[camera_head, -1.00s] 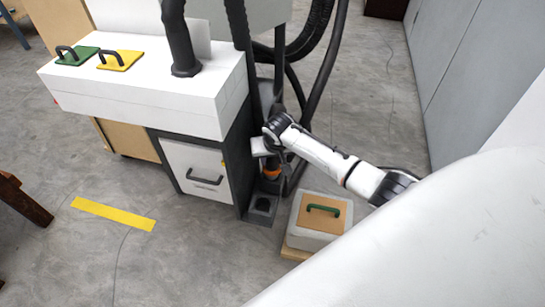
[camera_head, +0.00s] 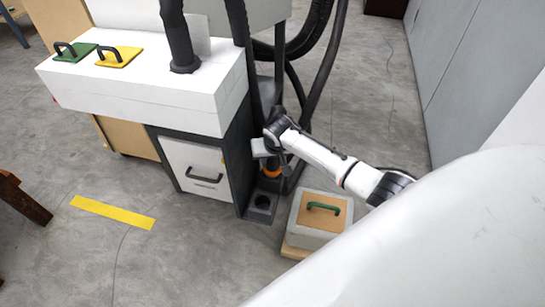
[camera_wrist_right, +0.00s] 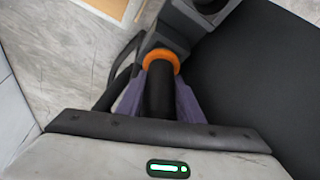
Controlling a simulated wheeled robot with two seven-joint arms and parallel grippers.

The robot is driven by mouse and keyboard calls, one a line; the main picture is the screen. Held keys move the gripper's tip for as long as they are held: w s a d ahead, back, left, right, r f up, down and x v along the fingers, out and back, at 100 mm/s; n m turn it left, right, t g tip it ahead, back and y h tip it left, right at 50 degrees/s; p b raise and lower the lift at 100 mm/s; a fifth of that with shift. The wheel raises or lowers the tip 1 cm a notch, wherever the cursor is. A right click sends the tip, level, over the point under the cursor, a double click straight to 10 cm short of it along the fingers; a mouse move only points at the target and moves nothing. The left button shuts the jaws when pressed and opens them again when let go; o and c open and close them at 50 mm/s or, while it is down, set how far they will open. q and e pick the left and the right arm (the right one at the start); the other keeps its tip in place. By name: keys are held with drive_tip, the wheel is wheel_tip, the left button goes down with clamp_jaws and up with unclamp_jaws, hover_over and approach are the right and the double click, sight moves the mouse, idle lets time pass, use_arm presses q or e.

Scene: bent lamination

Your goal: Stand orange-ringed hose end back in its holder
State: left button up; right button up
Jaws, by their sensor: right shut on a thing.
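The hose end is black with an orange ring (camera_head: 271,173) and stands roughly upright beside the dark cabinet. My right gripper (camera_head: 268,160) is shut on the hose just above the ring. In the right wrist view the purple-grey fingers (camera_wrist_right: 160,92) lie on both sides of the black hose, and the orange ring (camera_wrist_right: 161,57) shows beyond them. The dark grey holder (camera_head: 262,211) is on the floor, with an open round hole in its front part. The ring is just behind that hole, at the holder's rear; I cannot tell whether the end is seated. My left gripper is out of view.
A grey box with a green handle (camera_head: 323,207) stands right of the holder. The white-topped machine (camera_head: 150,100) with a drawer stands left. Thick black hoses (camera_head: 327,65) hang behind my gripper. Open floor with a yellow strip (camera_head: 112,212) lies at front left.

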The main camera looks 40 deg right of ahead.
drive_tip(key=shift+f, duration=0.15)
drive_tip(key=shift+f+b, duration=0.55)
drive_tip(key=shift+f, duration=0.2)
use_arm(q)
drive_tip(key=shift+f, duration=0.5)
use_arm(e)
drive_tip(key=o, duration=1)
drive_tip(key=p+v, duration=0.2)
drive_tip(key=v, duration=0.1)
drive_tip(key=shift+w, duration=0.1)
drive_tip(key=p+v, duration=0.2)
drive_tip(key=v, duration=0.4)
drive_tip(key=shift+r, duration=0.1)
use_arm(q)
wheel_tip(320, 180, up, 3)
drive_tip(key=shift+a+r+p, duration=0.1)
drive_tip(key=shift+p, duration=0.2)
use_arm(e)
drive_tip(key=shift+s+a+r, duration=0.15)
drive_tip(key=shift+s+r, duration=0.1)
drive_tip(key=shift+r, duration=0.25)
